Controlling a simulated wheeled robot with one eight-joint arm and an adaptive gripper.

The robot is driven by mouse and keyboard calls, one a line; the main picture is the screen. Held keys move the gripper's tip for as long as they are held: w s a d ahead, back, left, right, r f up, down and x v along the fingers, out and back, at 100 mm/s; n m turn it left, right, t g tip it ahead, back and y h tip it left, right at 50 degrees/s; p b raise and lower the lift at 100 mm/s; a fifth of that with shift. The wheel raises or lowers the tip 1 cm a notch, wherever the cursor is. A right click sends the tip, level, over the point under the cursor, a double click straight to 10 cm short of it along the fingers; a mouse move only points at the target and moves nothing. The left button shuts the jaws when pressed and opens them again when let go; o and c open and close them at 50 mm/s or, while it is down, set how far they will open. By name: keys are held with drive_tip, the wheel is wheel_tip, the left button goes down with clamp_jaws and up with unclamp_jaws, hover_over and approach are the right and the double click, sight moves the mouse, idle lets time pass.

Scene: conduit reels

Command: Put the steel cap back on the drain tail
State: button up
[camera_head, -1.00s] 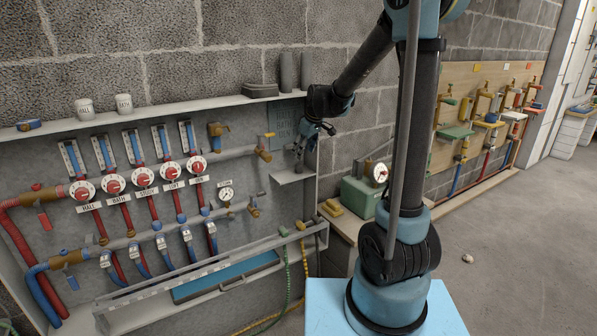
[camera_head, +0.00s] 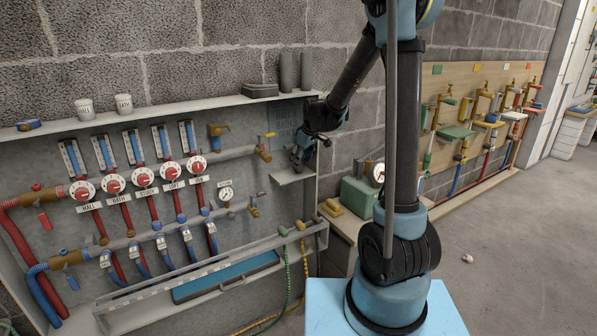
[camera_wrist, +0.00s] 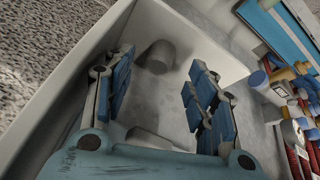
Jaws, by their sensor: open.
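A short grey metal cylinder (camera_wrist: 157,56), looking like the steel cap, stands on the pale shelf surface in the wrist view. My gripper (camera_wrist: 161,75) is open, its blue-padded fingers on either side of the picture with the cylinder beyond and between the tips, apart from them. A second grey rounded piece (camera_wrist: 146,136) shows low between the fingers, partly hidden by the gripper body. In the head view my gripper (camera_head: 298,158) is just above the small shelf (camera_head: 292,177) at the panel's right end and hides what stands there. I cannot tell which pipe end is the drain tail.
The panel's manifold with red dials (camera_head: 143,176) lies left of my gripper. Brass valves (camera_head: 264,148) and a gauge (camera_head: 226,194) are close by. A top ledge (camera_head: 190,103) holds cups and dark cylinders. A green box (camera_head: 359,197) stands right of the panel.

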drive_tip(key=shift+x, duration=1.8)
drive_tip(key=c, duration=1.1)
